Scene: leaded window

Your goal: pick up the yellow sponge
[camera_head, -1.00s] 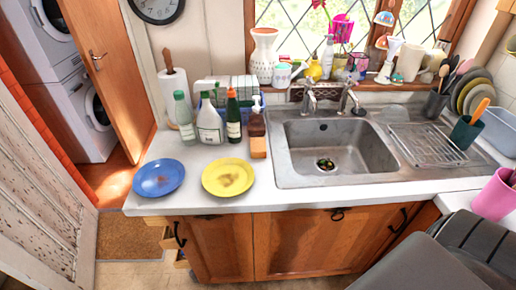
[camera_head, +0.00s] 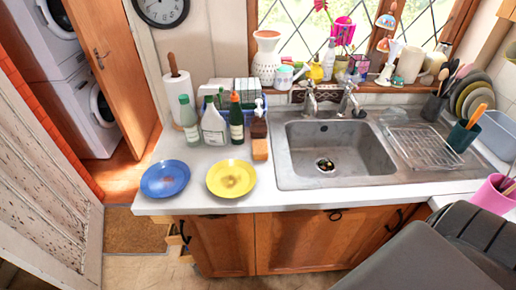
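The yellow sponge (camera_head: 260,149) looks like a small orange-yellow block. It stands on the white worktop left of the sink, in front of a brown pump bottle (camera_head: 258,122). Its front face is clear to see, and nothing covers it. The yellow plate (camera_head: 231,190) lies nearer the front edge, apart from the sponge. Neither of my grippers is in view.
A blue plate (camera_head: 165,189) lies left of the yellow one. Several bottles, including a white one (camera_head: 214,126), stand behind. The steel sink (camera_head: 290,176) is to the right, with a drainer (camera_head: 419,145). The worktop between sponge and sink is narrow but clear.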

